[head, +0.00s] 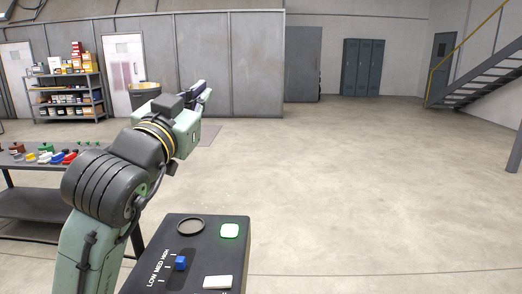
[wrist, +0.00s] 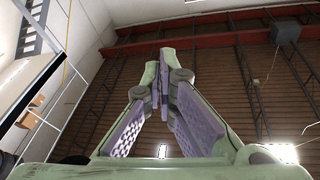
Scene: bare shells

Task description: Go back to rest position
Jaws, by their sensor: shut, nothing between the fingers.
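My gripper (head: 201,90) is raised at the end of my arm in the head view, left of the picture's middle and pointing away and to the right. In the wrist view my gripper's fingers (wrist: 164,84) come together at their tips, shut with nothing between them. Behind them the wrist view shows a brown slatted wall and the ceiling. My gripper touches nothing in either view.
A black panel (head: 190,262) with a blue slider, a green button and a white switch is at the front. A dark table (head: 28,203) with small coloured items stands at the left. Shelves (head: 70,93) stand behind it. The floor (head: 370,170) to the right is clear.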

